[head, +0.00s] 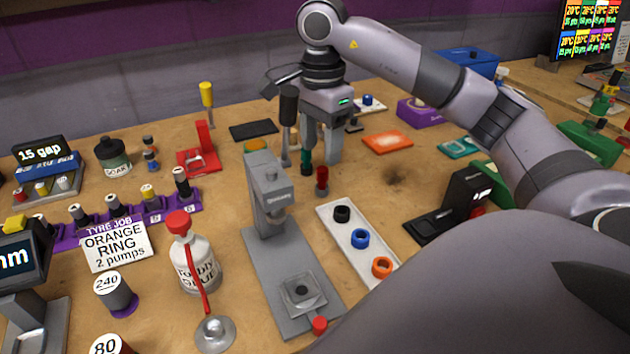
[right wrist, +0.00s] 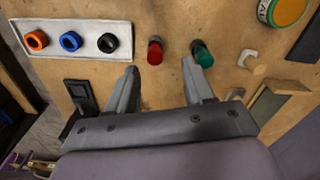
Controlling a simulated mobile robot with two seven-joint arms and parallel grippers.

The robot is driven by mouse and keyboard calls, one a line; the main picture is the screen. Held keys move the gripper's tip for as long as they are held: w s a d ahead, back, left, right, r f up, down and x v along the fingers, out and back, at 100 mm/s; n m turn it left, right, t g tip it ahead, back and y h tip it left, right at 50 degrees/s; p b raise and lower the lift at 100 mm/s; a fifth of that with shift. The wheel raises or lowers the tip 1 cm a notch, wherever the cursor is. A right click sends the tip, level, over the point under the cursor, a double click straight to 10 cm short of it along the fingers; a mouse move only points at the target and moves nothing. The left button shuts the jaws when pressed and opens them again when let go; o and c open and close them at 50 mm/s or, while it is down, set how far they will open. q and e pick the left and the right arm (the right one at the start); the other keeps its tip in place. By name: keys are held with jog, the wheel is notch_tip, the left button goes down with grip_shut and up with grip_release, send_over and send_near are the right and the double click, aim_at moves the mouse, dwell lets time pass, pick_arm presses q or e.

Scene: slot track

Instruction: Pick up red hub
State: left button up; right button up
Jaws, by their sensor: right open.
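The red hub (head: 321,181) is a small red cylinder with a dark red top, upright on the wooden table near the middle of the head view. It also shows in the right wrist view (right wrist: 155,52), just beyond the fingertips. My right gripper (head: 321,154) is open and empty, pointing down close behind the red hub. In the right wrist view its fingers (right wrist: 160,74) are spread, with the red hub ahead of the gap, nearer the left finger. A green hub (right wrist: 202,53) stands ahead of the right finger. My left gripper is not in view.
A white tray (head: 333,233) with black, blue and orange rings lies in front of the red hub. A grey press (head: 268,192) stands to the left. A black device (head: 465,200) is to the right. Bare table lies right of the gripper.

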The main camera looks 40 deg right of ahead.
aim_at(323, 169)
jog(key=f, duration=0.6)
jog(key=shift+s+a, duration=0.1)
jog(key=shift+s, duration=0.25)
grip_shut()
